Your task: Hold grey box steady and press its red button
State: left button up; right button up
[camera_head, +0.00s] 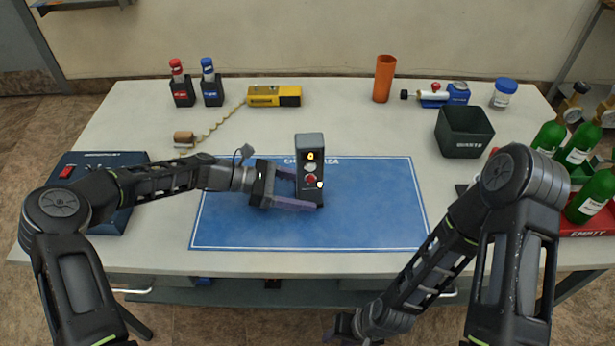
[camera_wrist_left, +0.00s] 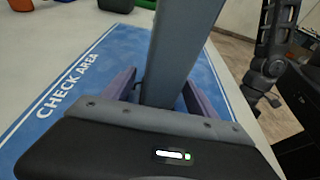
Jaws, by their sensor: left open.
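The grey box (camera_head: 309,142) stands upright on the blue check-area mat (camera_head: 365,220). Its front shows a small lit yellow display (camera_head: 310,156), a pale round part below it and the red button (camera_head: 311,181). My left gripper (camera_head: 300,188) is open and reaches in from the left, with its purple fingers on either side of the box's lower part. In the left wrist view the box (camera_wrist_left: 183,50) rises between the two fingers; I cannot tell whether they touch it. My right gripper (camera_head: 345,327) is low at the bottom edge, in front of the table, and its fingers are unclear.
A dark bin (camera_head: 464,135) stands right of the mat, with green bottles (camera_head: 578,145) in a red crate at the far right. A yellow device (camera_head: 273,96), an orange cup (camera_head: 384,79) and red and blue-capped bottles stand at the back. The mat's right part is clear.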

pick_arm(q)
jog(key=c, duration=1.1)
jog(key=shift+o, duration=0.2)
dwell(0.4)
pick_arm(e)
grip_shut()
dwell(1.2)
jog(key=shift+a, duration=0.1)
dwell(0.4)
